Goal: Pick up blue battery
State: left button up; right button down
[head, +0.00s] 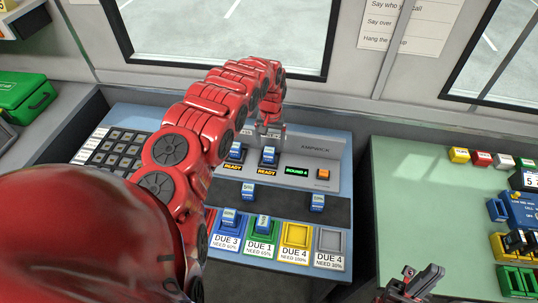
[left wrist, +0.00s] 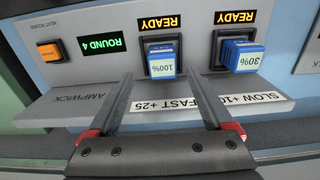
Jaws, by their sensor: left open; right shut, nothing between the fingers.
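Two blue batteries stand in the console's charger slots. The one in the fast slot (head: 269,157) reads 100% in the left wrist view (left wrist: 162,65). The one in the slow slot (head: 237,153) reads 30% there (left wrist: 238,60). My left gripper (head: 270,130) is open and empty above the fast slot; in the left wrist view its fingers point toward the 100% battery, one on each side. Contact cannot be told. My right gripper (head: 418,279) is shut and empty at the lower right.
Coloured trays line the console's front: blue (head: 226,228), green (head: 262,238), yellow (head: 297,237) and grey (head: 331,243). A keypad (head: 113,148) is at left. A green table (head: 425,205) stands at right with small devices on its far right side.

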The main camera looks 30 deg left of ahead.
aim_at(269, 150)
pick_arm(q)
jog(key=shift+f+p, duration=0.45)
jog(key=shift+f, duration=0.1)
notch_tip(269, 150, down, 3)
jog(key=shift+a+p, duration=0.1)
jog(key=shift+p, duration=0.45)
jog(key=shift+s+f, duration=0.1)
jog(key=shift+f, duration=0.6)
jog(key=shift+a, duration=0.1)
jog(key=shift+c, duration=0.3)
grip_shut()
